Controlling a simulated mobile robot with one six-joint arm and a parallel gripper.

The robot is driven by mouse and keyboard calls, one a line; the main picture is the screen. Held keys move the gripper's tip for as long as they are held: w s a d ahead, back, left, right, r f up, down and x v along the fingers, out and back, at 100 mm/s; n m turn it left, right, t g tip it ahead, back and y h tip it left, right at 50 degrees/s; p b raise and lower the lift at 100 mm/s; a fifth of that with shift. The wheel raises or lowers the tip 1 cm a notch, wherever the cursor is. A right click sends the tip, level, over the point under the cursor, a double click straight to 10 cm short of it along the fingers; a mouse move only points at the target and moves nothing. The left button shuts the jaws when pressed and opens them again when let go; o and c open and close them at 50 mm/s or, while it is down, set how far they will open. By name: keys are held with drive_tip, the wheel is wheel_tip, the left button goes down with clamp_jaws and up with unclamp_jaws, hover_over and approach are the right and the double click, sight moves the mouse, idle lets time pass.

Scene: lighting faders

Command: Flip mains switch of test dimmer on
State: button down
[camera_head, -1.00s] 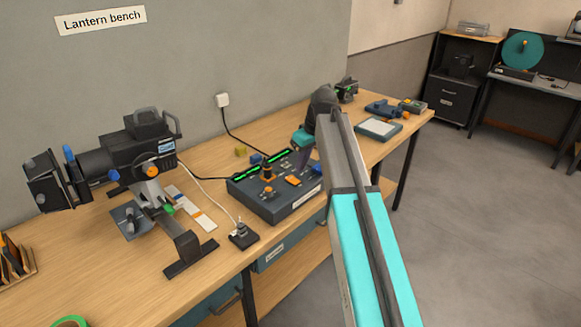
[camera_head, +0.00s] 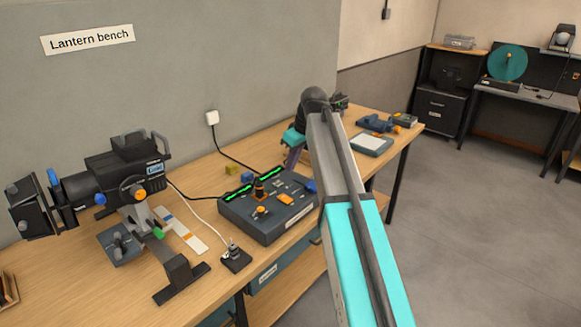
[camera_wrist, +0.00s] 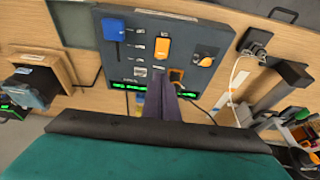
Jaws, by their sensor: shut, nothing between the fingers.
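The dark blue-grey control box with lit green strips, which looks like the test dimmer (camera_head: 265,232), sits on the bench, also in the wrist view (camera_wrist: 196,38). My gripper (camera_head: 292,158), with purple fingers, is shut and empty at the box's back edge. In the wrist view the fingers (camera_wrist: 161,98) overlap the green-strip side and hide part of it. Contact cannot be told.
A small black box with a lever (camera_head: 236,259) and a white cable stands left of the dimmer. A lantern (camera_head: 125,180) on a stand is farther left. A grey-topped tray (camera_head: 371,144) and a blue tool are right. A black cable runs to a wall socket (camera_head: 212,118).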

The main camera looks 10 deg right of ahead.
drive_tip(key=p, duration=0.3)
hover_over(282, 195)
drive_tip(key=s+d, duration=0.1)
drive_tip(key=s, duration=0.1)
drive_tip(key=f, duration=0.8)
drive_tip(key=shift+w+f, duration=0.2)
drive_tip(key=shift+s+d+p+x, duration=0.15)
drive_tip(key=shift+p+x, duration=0.15)
drive_tip(key=shift+x, duration=0.65)
drive_tip(key=shift+s+d+p+x, duration=0.1)
drive_tip(key=shift+s+p+x, duration=0.15)
drive_tip(key=shift+x, duration=0.7)
drive_tip(key=shift+w+f, duration=0.1)
drive_tip(key=shift+f, duration=0.05)
